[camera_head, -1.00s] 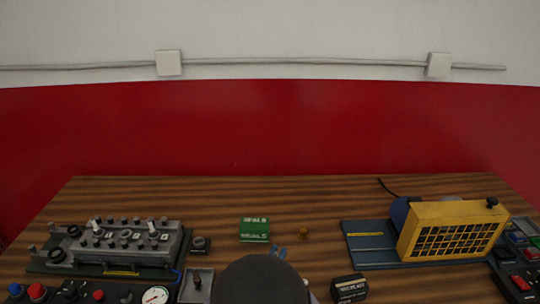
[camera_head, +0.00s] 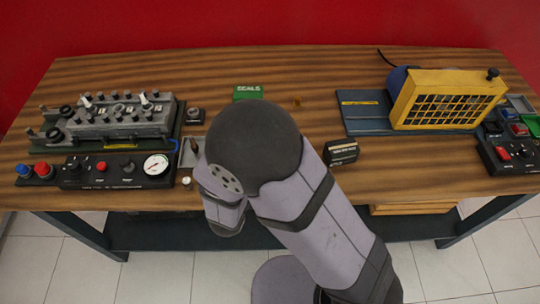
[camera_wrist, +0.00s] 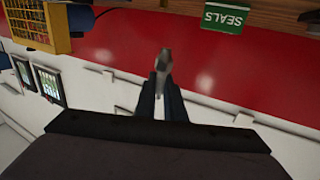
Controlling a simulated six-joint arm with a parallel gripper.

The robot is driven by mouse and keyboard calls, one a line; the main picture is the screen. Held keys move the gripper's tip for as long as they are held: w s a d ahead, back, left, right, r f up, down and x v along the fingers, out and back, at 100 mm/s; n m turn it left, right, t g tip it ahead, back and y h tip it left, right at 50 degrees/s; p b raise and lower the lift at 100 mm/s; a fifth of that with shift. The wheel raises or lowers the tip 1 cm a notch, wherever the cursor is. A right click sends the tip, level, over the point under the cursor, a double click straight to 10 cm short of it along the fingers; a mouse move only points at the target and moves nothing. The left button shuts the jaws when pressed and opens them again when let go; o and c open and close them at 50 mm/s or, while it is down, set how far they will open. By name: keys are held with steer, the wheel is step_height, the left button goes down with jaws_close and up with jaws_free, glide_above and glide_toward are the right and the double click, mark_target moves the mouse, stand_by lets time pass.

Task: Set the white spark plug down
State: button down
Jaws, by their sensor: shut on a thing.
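My gripper (camera_wrist: 161,88) shows in the wrist view, its two dark fingers shut on a small pale grey-white piece, the white spark plug (camera_wrist: 164,60). The plug sticks out past the fingertips, against the red wall and clear of any surface in that view. In the head view my arm hides the gripper and the plug. The engine block trainer (camera_head: 120,121) stands at the left of the bench, with white plug-like pieces upright on its top. A small grey tray (camera_head: 191,158) lies right of it, partly behind my arm, with a dark piece in it.
The green seals box (camera_head: 247,91) is at the middle back. A black box (camera_head: 341,153) lies right of my arm. The control panel with gauge (camera_head: 115,170) is at front left. The yellow-grilled unit (camera_head: 447,99) stands at right. Bare wood (camera_head: 300,70) lies between.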

steer(key=shift+f, duration=2.95)
steer(key=shift+f, duration=0.1)
steer(key=shift+f+p, duration=0.3)
steer(key=shift+f, duration=1.5)
steer(key=shift+f, duration=0.1)
steer(key=shift+f, duration=0.15)
steer(key=c, duration=1.8)
jaws_free()
steer(key=shift+c, duration=0.2)
steer(key=shift+s+a, duration=0.1)
steer(key=shift+s, duration=0.05)
steer(key=shift+s+a+b, duration=0.25)
steer(key=shift+s+b, duration=0.25)
steer(key=shift+s, duration=0.05)
steer(key=shift+o, duration=0.2)
steer(key=shift+d+b+v, duration=0.2)
steer(key=shift+b+v, duration=0.3)
steer(key=shift+v, duration=0.95)
steer(key=shift+d+b+v, duration=0.15)
steer(key=shift+b+v, duration=0.35)
steer(key=shift+v, duration=0.95)
